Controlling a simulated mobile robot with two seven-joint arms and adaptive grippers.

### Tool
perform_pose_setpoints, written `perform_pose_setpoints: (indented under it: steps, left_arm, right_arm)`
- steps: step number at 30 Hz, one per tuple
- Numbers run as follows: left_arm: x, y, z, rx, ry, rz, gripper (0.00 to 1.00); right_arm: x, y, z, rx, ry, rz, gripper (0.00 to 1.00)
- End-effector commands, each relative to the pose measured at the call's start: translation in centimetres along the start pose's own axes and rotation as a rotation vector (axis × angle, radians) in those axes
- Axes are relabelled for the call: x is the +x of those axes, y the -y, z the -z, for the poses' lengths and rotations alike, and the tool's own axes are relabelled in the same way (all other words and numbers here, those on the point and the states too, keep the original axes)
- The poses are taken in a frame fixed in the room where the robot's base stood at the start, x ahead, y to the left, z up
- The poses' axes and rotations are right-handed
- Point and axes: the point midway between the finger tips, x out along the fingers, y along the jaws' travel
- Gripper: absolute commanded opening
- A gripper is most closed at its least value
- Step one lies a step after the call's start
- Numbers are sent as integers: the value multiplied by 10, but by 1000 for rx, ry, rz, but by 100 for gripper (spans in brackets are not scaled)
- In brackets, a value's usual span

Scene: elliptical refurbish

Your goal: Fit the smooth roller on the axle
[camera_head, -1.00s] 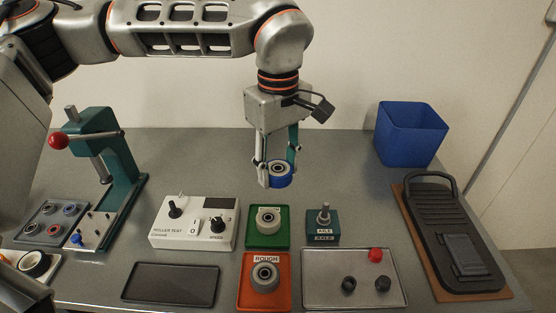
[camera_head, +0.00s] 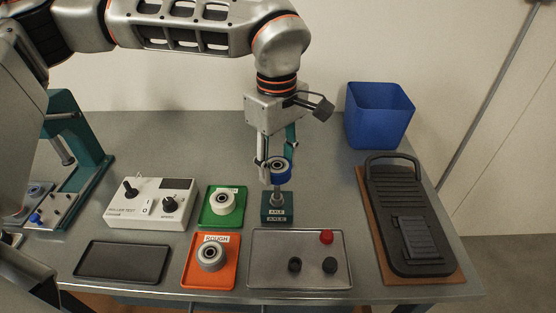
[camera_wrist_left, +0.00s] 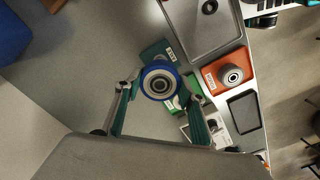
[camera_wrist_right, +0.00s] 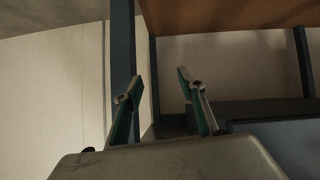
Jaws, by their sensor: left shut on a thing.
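My left gripper (camera_head: 275,172) is shut on a blue-rimmed roller (camera_head: 281,172), which has a pale hub and a dark centre bore (camera_wrist_left: 160,84). The roller is held flat above the teal axle block (camera_head: 278,213). Part of the axle post (camera_head: 277,194) shows below the roller; its tip is hidden, so I cannot tell whether it is inside the bore. The block also shows partly behind the roller in the left wrist view (camera_wrist_left: 154,51). My right gripper (camera_wrist_right: 157,92) is open and empty in the right wrist view, low beside table supports.
A pale roller (camera_head: 222,201) sits on a green tray, and a grey roller (camera_head: 211,256) on an orange tray marked ROUGH. A tray with knobs (camera_head: 300,273), a control box (camera_head: 150,203), a dark tray (camera_head: 122,262), a blue bin (camera_head: 378,118) and a black board (camera_head: 408,225) stand around.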

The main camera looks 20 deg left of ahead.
Motion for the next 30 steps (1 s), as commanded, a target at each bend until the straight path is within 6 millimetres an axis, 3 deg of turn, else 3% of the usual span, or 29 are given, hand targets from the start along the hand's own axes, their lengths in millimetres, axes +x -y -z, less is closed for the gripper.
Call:
perform_pose_setpoints:
  steps: [17, 30]
  left_arm:
    - [48, 0, 0, 1, 2, 3, 16]
    - [56, 0, 0, 0, 0, -1, 16]
  right_arm:
    - [16, 9, -42, -1, 29, 8, 40]
    - [19, 2, -35, -12, 15, -4, 40]
